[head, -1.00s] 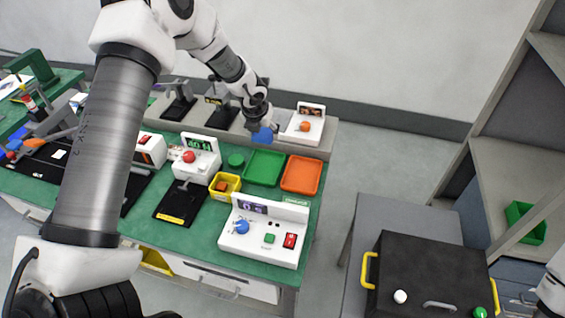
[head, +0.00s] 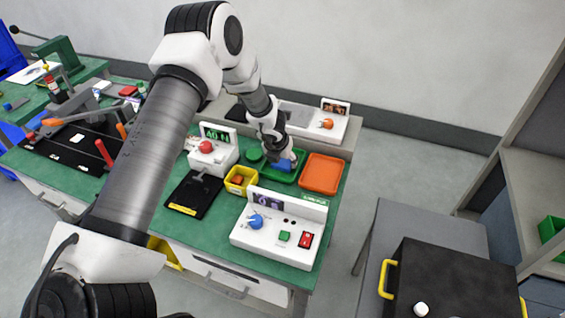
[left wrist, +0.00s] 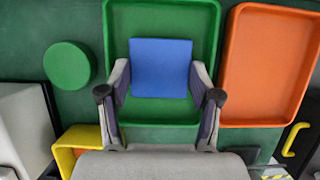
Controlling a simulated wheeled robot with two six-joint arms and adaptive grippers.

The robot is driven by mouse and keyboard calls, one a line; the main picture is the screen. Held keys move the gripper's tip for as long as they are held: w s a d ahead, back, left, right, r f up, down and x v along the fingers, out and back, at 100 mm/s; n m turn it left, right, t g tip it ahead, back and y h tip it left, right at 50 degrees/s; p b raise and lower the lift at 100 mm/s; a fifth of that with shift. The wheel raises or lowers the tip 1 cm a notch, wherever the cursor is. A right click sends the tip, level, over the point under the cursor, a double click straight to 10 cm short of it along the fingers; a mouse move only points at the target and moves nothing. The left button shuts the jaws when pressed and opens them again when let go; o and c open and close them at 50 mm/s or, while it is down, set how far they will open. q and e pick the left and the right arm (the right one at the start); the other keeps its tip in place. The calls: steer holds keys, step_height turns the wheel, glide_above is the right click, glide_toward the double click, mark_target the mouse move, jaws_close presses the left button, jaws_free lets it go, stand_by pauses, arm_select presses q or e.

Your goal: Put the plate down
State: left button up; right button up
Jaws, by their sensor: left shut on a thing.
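The blue square plate (head: 284,166) is held by my left gripper (head: 281,159), over the green tray on the bench. In the left wrist view the plate (left wrist: 161,67) sits between the two grey fingers, which press on its sides, and lies inside the outline of the green tray (left wrist: 110,30). I cannot tell whether the plate touches the tray floor. In the head view the gripper hides part of the plate and of the green tray (head: 266,179). My right gripper is not in view.
An orange tray (head: 322,174) stands right of the green tray, a green round piece (left wrist: 69,66) left of it. A yellow bin (head: 238,186) and a white box with a blue knob (head: 280,232) are in front. A black case (head: 450,285) stands at the lower right.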

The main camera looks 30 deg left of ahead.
arm_select(q)
steer(key=shift+f, duration=0.1)
steer(key=o, duration=1)
steer(key=shift+c, duration=0.2)
steer(key=shift+r, duration=0.35)
steer(key=v, duration=1.1)
steer(key=shift+s+r+p, duration=0.25)
steer(key=shift+p, duration=0.05)
steer(key=shift+d, duration=0.1)
